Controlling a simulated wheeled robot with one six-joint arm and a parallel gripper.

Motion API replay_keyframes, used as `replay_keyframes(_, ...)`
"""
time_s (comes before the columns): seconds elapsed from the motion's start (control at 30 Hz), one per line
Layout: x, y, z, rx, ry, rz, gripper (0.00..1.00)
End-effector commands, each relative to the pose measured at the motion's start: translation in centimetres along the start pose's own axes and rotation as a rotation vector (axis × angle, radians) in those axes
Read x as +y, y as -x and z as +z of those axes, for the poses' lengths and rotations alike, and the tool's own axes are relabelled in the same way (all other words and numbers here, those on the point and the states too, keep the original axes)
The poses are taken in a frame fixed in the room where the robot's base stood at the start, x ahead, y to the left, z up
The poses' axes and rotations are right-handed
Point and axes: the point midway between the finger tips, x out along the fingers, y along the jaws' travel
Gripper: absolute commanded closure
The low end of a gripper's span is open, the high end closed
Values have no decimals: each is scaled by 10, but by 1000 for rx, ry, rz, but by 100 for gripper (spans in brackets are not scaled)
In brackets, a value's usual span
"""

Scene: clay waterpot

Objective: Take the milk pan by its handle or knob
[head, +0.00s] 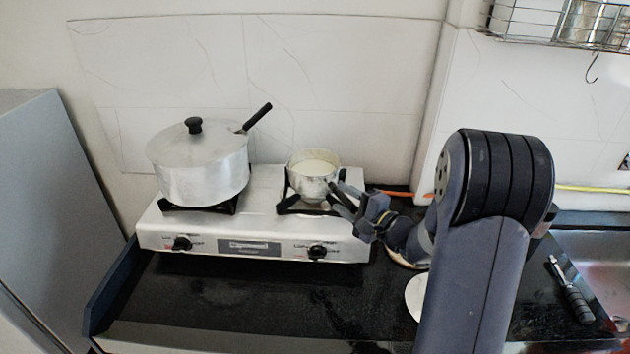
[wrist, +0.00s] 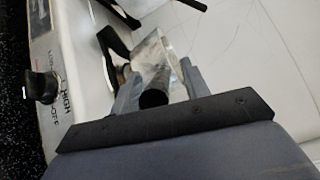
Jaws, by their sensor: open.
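The milk pan (head: 313,177) is a small metal pan with pale liquid in it, on the right burner of the stove. Its metal side shows in the wrist view (wrist: 155,55). Its black handle (wrist: 153,98) points back toward my gripper (wrist: 160,76), between the two grey fingers. My gripper (head: 345,200) is open at the right side of the pan in the head view. The fingers stand on either side of the handle, with gaps visible. In the head view the fingers partly hide the handle.
A large lidded pot (head: 203,170) with a dark knob and handle stands on the left burner. The white stove (head: 250,228) has two front knobs and sits against a tiled wall. A dark countertop (head: 230,295) lies in front. A wire rack (head: 560,22) hangs upper right.

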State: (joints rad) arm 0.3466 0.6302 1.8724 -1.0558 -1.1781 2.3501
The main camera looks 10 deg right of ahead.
Motion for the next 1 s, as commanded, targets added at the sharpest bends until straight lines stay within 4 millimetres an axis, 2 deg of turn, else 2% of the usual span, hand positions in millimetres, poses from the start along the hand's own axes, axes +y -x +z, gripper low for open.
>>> replay_keyframes(0.07, 0, 0, 0, 0, 0, 0, 61)
replay_keyframes(0.53, 0, 0, 0, 0, 0, 0, 100)
replay_keyframes(1.0, -4, 0, 1, -2, 3, -4, 100)
